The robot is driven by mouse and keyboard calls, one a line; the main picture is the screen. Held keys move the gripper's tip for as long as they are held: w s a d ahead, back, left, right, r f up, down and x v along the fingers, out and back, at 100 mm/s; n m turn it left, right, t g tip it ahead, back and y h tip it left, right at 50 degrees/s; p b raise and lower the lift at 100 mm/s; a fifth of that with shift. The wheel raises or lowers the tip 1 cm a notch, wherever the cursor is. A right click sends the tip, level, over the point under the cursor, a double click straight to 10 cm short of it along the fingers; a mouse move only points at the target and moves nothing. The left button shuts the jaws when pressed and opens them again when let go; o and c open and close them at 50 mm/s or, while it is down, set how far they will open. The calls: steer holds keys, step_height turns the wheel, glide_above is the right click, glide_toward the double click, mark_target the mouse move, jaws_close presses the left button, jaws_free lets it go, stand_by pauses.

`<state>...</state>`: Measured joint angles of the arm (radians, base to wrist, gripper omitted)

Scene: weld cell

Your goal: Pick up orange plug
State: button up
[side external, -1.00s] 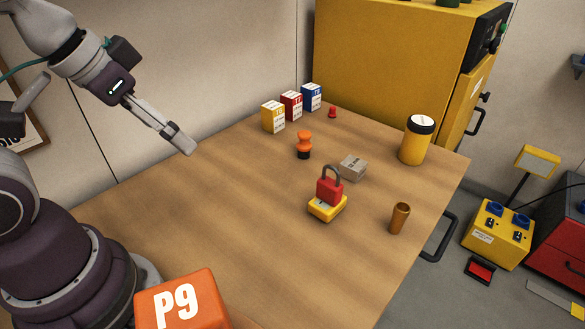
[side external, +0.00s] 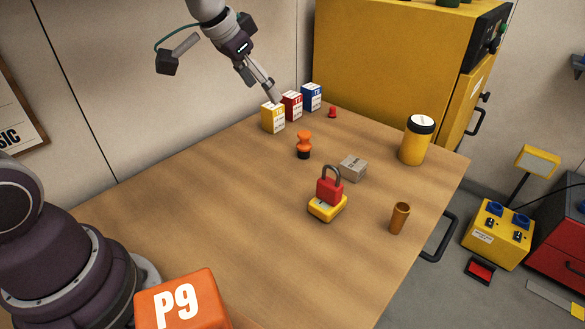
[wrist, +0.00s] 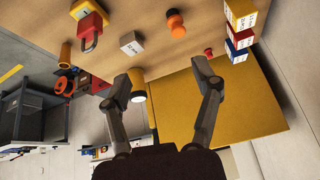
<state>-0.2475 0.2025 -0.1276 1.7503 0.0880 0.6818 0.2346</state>
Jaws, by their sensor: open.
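The orange plug (side external: 304,142) stands upright on the wooden table, its lower part black. It also shows in the wrist view (wrist: 175,20), near the top, ahead of and above the space between my fingers. My gripper (side external: 275,100) is in the air near the yellow, red and blue boxes, up and to the left of the plug in the side view. In the wrist view my gripper (wrist: 162,78) has its two fingers spread wide, with nothing between them in its grasp. The plug is apart from the gripper.
Yellow (side external: 272,117), red (side external: 291,106) and blue (side external: 312,97) boxes stand behind the plug. A small red piece (side external: 332,112), grey box (side external: 353,167), red padlock (side external: 329,188) on a yellow block, brown cup (side external: 400,217) and yellow canister (side external: 415,140) share the table (side external: 230,220).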

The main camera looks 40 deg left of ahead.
glide_toward(303, 134)
steer(key=shift+h, duration=0.4)
steer(key=x, duration=0.6)
steer(key=a+x, duration=0.1)
steer(key=x, duration=0.2)
steer(key=shift+w+d+f, duration=0.1)
steer(key=shift+f, duration=0.1)
steer(key=shift+c, duration=0.2)
steer(key=c, duration=1)
steer(key=shift+r, duration=0.1)
steer(key=shift+c, duration=0.2)
